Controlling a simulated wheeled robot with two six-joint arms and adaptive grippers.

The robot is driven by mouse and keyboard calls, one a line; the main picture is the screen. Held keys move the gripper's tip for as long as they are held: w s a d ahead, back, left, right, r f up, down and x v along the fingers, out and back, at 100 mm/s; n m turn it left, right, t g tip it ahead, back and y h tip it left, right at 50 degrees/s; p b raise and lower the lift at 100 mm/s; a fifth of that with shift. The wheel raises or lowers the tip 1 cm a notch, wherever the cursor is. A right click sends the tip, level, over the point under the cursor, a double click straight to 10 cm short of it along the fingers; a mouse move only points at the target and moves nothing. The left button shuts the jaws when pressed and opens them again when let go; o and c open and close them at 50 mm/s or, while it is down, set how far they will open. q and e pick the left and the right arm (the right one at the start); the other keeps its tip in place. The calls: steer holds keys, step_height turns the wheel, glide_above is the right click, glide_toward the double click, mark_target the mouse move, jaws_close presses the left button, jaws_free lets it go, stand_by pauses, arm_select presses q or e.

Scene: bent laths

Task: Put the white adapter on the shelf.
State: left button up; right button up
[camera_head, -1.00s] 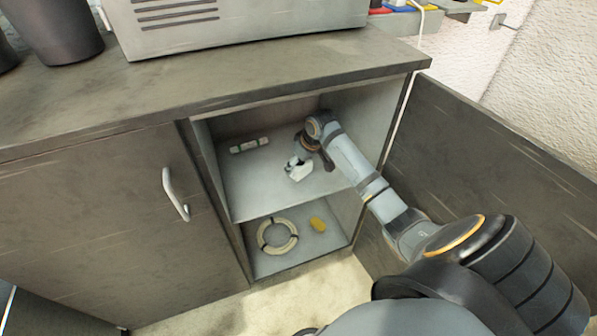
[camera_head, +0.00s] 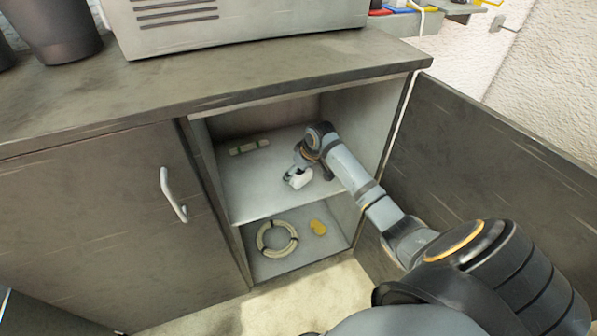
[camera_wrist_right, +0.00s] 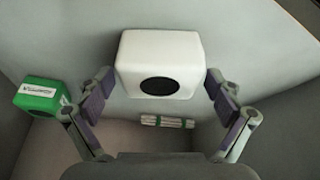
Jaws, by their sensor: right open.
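The white adapter (camera_head: 298,179) is inside the open cabinet, at the shelf (camera_head: 255,196). In the right wrist view the adapter (camera_wrist_right: 160,62) is a white block with a dark round face, between the two fingers. My right gripper (camera_head: 300,168) reaches into the cabinet from the right. In its wrist view the right gripper (camera_wrist_right: 160,88) is open, with a finger on each side of the adapter and narrow gaps. The adapter's underside is hidden, so its contact with the shelf cannot be told exactly. My left gripper is out of view.
The wrist view shows a green box (camera_wrist_right: 40,96) beside the left finger. Below are a ring (camera_head: 277,238) and a yellow object (camera_head: 318,227). The open door (camera_head: 480,150) stands right of my arm.

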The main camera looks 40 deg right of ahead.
mark_target(305, 175)
steer(key=shift+r, duration=0.3)
steer(key=p+v, duration=0.2)
steer(key=v, duration=0.5)
steer(key=shift+s, duration=0.15)
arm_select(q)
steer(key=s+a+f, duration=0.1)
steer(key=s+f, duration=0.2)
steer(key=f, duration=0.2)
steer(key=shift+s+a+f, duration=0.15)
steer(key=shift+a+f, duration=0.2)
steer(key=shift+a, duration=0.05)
